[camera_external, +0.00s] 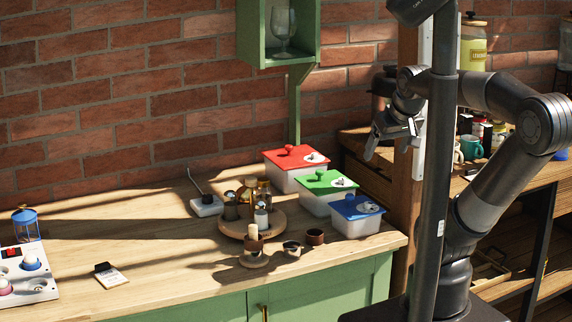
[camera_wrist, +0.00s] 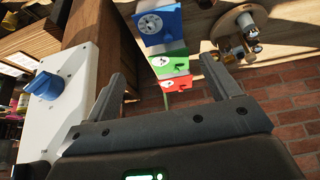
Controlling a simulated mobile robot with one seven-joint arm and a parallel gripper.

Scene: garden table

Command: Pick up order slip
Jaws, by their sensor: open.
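What looks like the order slip (camera_external: 111,275) is a small pale card with a black clip-like end. It lies flat on the wooden counter at the front left in the external view. I cannot make it out in the wrist view. My gripper (camera_external: 393,138) is raised at the right, beside the wooden post and far from the slip. In the wrist view my gripper (camera_wrist: 166,84) has its two fingers spread wide with nothing between them.
Red (camera_external: 296,167), green (camera_external: 327,190) and blue (camera_external: 356,213) lidded boxes stand at the counter's right. A round wooden tray (camera_external: 230,229) holds jars. A white panel (camera_external: 42,285) is left of the slip. A green wall cabinet (camera_external: 250,40) hangs above. The counter around the slip is clear.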

